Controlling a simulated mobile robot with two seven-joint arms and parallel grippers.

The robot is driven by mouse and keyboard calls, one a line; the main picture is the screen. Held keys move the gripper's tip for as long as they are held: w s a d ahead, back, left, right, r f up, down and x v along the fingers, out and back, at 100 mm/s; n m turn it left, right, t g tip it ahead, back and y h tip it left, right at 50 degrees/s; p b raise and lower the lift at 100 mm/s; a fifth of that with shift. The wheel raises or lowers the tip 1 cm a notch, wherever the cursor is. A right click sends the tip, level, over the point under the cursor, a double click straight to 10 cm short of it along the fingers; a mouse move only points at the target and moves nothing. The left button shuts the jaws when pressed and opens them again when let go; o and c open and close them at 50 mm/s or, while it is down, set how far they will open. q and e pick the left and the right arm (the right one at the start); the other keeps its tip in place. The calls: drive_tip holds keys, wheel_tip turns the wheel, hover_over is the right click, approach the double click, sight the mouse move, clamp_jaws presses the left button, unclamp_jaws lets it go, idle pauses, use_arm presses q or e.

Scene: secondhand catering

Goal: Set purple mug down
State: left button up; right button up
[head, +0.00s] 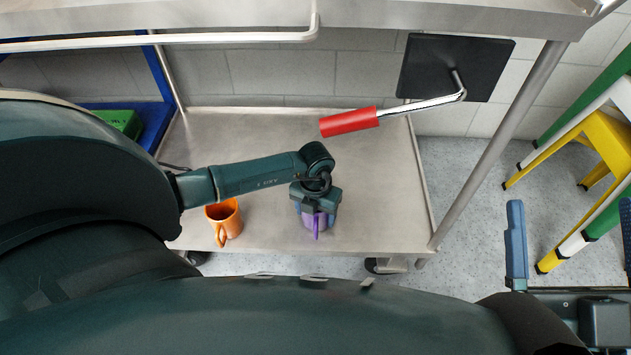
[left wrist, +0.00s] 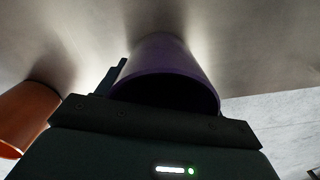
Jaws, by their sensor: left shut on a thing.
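The purple mug (head: 317,222) is at the front of the metal shelf (head: 275,150), right of centre, with its handle toward me. My left gripper (head: 316,203) is above it, shut on it, and hides much of it. In the left wrist view the purple mug (left wrist: 170,75) fills the space in front of the jaws, its far end close to the metal surface. I cannot tell whether it touches the shelf. My right gripper (head: 571,245) is at the lower right, empty, its blue fingers wide apart.
An orange mug (head: 224,220) stands left of the purple mug. A red-handled crank (head: 350,121) juts over the shelf's back right. A metal upper surface (head: 420,12) overhangs the back, and a leg (head: 495,145) rises at right. Yellow and green stools (head: 597,140) stand beyond.

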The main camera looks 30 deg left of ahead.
use_arm(q)
drive_tip(key=shift+f, duration=0.1)
drive_tip(key=o, duration=1.2)
use_arm(e)
drive_tip(key=shift+r, duration=0.1)
use_arm(q)
wheel_tip(320, 180, up, 6)
drive_tip(key=p, duration=0.3)
drive_tip(key=shift+r, duration=0.2)
wheel_tip(320, 180, up, 6)
drive_tip(key=shift+f+p, duration=0.1)
drive_tip(key=shift+p, duration=1.05)
use_arm(e)
drive_tip(key=f+m+g+h, duration=0.1)
drive_tip(key=f, duration=0.1)
drive_tip(key=s+f+m+h, duration=0.1)
drive_tip(key=f+h, duration=0.1)
drive_tip(key=shift+m+g, duration=0.3)
drive_tip(key=shift+g, duration=0.1)
use_arm(q)
drive_tip(key=shift+s, duration=0.1)
use_arm(e)
drive_tip(key=shift+s, duration=0.15)
